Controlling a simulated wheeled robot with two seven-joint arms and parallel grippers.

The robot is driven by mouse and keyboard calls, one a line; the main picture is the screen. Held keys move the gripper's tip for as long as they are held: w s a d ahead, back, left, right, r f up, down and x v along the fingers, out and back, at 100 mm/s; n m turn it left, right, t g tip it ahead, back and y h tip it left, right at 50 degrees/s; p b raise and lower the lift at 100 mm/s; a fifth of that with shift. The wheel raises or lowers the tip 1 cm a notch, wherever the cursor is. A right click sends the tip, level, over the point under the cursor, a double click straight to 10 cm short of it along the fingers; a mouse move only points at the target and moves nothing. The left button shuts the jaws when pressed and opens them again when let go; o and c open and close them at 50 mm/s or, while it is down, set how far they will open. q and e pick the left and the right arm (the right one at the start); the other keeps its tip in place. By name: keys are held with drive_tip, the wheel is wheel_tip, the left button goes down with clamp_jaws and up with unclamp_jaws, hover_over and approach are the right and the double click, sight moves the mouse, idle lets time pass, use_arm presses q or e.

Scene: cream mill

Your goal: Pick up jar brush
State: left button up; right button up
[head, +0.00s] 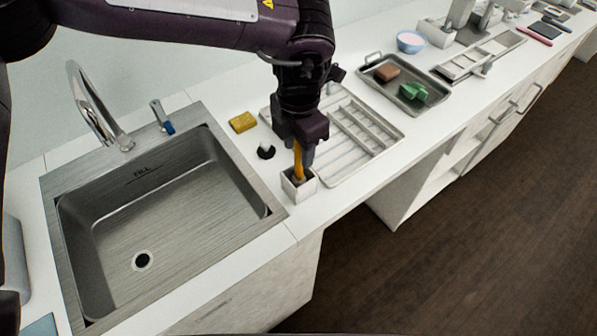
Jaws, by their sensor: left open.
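The jar brush (298,165), with an orange-yellow handle, stands upright in a small white square holder (299,190) on the counter, just right of the sink. Its lower end is hidden inside the holder. My left gripper (303,150) points down from above, its open fingers at the upper part of the handle. The gripper body hides the top of the handle, and I cannot tell whether the fingers touch it. My right gripper is not in view.
A steel sink (165,200) with a tap lies to the left. A yellow sponge (242,122) and a small black-and-white item (266,150) sit behind the holder. A drying rack (375,125) stands close right, then a metal tray (440,92) with brown and green blocks.

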use_arm(q)
drive_tip(key=shift+s, duration=0.1)
drive_tip(key=shift+c, duration=0.6)
clamp_jaws()
drive_tip(key=shift+r, duration=0.1)
